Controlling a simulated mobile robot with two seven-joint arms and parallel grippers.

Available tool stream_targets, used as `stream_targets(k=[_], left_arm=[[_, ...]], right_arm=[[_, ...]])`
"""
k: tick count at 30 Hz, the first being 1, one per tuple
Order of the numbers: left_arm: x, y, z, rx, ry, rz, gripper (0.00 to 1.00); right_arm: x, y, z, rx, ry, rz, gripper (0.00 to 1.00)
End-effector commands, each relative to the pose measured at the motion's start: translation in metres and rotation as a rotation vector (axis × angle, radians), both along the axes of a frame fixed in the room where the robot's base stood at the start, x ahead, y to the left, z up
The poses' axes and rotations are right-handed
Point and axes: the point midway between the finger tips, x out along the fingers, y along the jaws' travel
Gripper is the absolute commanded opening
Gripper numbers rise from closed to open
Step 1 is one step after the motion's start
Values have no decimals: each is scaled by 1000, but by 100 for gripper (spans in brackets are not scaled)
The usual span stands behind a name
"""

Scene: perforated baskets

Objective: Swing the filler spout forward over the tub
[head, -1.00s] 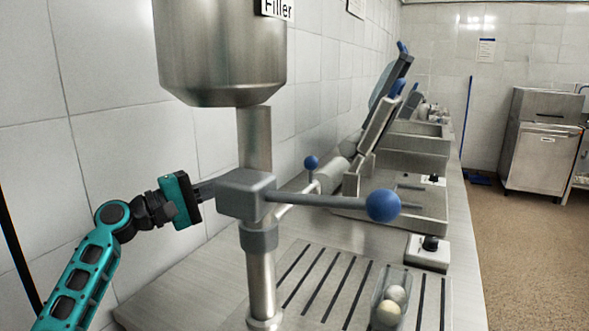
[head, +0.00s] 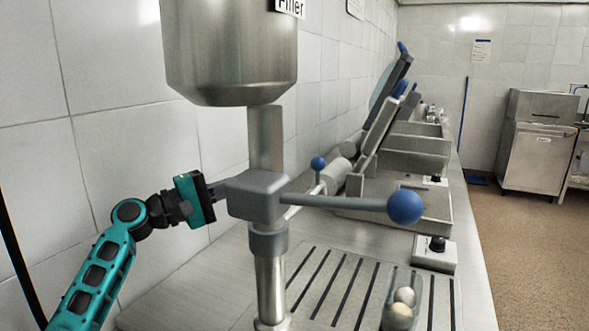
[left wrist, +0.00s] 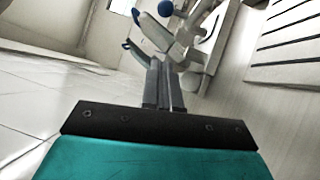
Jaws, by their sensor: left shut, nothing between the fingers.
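The filler has a metal hopper (head: 228,60) on a steel column with a grey block (head: 258,196) partway up. From the block a grey lever with a blue ball (head: 405,207) reaches right. A thin steel pipe (head: 292,212) shows behind the lever; I cannot tell for sure that it is the spout. A clear tub (head: 388,314) with pale round items stands right of the column. My left gripper (head: 222,187) is shut and empty at the left side of the block; contact is unclear. Its closed fingers show in the left wrist view (left wrist: 160,75). My right gripper is not in view.
The slotted drain grate (head: 325,285) lies on the steel counter around the tub. A control box with a black knob (head: 436,254) stands at the right. Slicer-like machines with blue knobs (head: 403,46) line the wall behind. The tiled wall is close behind my left arm.

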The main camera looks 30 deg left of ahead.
Motion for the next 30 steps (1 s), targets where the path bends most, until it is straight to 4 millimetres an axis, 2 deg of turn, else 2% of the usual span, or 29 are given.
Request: stream_targets(k=[1, 8, 15, 18, 22, 30], left_arm=[[5, -3, 3, -2, -1, -1, 0], [43, -25, 11, -1, -3, -2, 0], [84, -51, 17, -1, -1, -1, 0], [86, -67, 19, 0, 0, -2, 0], [89, -79, 21, 1, 1, 0, 0], [91, -85, 21, 0, 0, 1, 0]], right_arm=[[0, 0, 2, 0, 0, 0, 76], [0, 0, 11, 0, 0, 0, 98], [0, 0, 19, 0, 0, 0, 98], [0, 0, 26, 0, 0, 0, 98], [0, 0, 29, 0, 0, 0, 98], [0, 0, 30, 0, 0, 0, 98]])
